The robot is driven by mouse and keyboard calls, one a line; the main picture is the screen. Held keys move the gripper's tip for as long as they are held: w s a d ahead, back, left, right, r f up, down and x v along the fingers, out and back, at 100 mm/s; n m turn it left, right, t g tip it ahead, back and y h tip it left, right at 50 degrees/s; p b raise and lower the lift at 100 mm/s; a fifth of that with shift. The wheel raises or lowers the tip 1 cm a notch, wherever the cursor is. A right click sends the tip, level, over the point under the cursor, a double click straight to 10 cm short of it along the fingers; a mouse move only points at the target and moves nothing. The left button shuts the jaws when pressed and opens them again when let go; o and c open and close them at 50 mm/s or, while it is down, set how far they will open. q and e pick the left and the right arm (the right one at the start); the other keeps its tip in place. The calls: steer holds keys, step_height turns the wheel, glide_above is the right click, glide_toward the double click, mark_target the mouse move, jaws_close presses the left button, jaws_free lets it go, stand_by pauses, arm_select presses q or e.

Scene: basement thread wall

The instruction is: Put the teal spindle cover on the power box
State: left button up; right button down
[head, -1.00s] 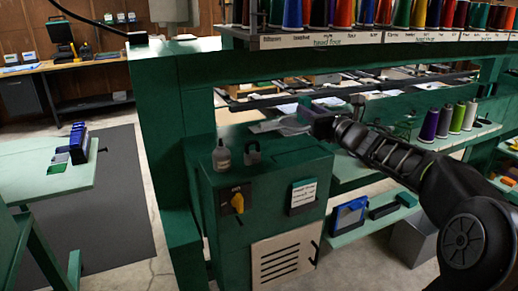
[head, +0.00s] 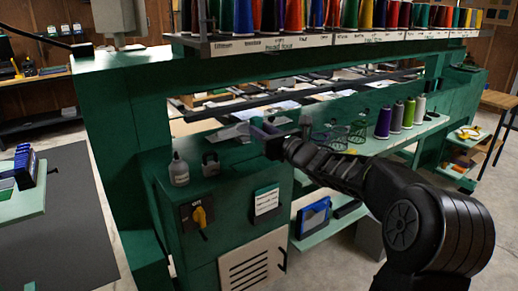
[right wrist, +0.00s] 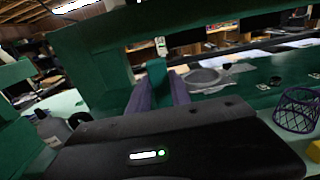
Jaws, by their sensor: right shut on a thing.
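The power box (head: 225,225) is a dark green cabinet with a yellow switch and a pale vent panel, in the middle of the head view. My right gripper (head: 266,130) is above the back right part of its top. In the right wrist view its fingers (right wrist: 158,92) are shut on a narrow teal piece, the teal spindle cover (right wrist: 157,72). Most of the cover is hidden in the head view, so I cannot tell whether it touches the box top. My left gripper is not in view.
A clear bottle (head: 179,170) and a padlock (head: 211,163) stand on the box top at the left. Wire cages (head: 357,131) and several thread cones (head: 397,117) stand on the shelf to the right. A spool rack (head: 300,42) hangs above.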

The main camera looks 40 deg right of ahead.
steer(key=shift+r, duration=0.1)
steer(key=shift+f, duration=2.55)
steer(key=c, duration=1.2)
jaws_free()
steer(key=s+b, duration=0.2)
steer(key=s, duration=1)
steer(key=shift+a, duration=0.15)
